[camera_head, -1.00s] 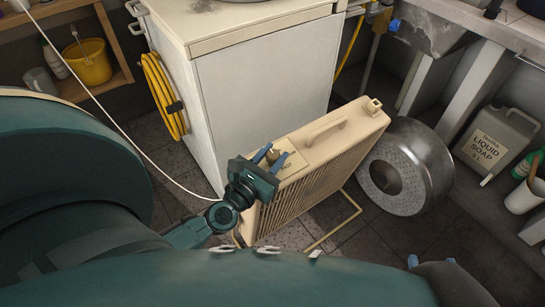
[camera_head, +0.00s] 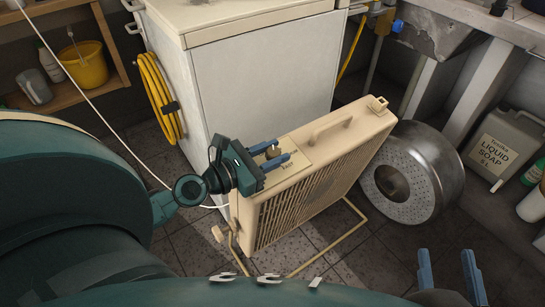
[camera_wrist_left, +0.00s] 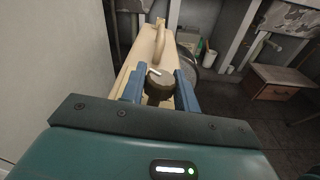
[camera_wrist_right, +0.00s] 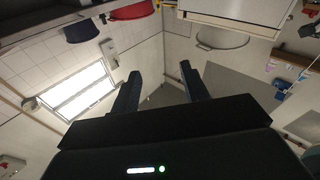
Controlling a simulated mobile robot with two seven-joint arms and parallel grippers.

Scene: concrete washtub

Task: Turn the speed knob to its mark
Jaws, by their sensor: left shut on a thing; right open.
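The beige heater-like appliance (camera_head: 330,165) stands on the floor with a slatted front and a top handle. Its dark speed knob (camera_head: 272,152) sits on a pale top panel with small lettering that I cannot read surely. In the left wrist view the knob (camera_wrist_left: 158,84) shows a pale pointer line on top. The mark is not clearly visible. My left gripper (camera_head: 279,153) is shut on the knob, with one blue finger on each side of it. My right gripper (camera_head: 446,255) is open and empty at the bottom right, apart from the appliance.
A white cabinet (camera_head: 262,95) stands close behind the appliance. A metal drum (camera_head: 435,165) lies to its right, near a liquid soap canister (camera_head: 500,145). A pale cable crosses on the left. Tiled floor (camera_head: 375,255) is free in front.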

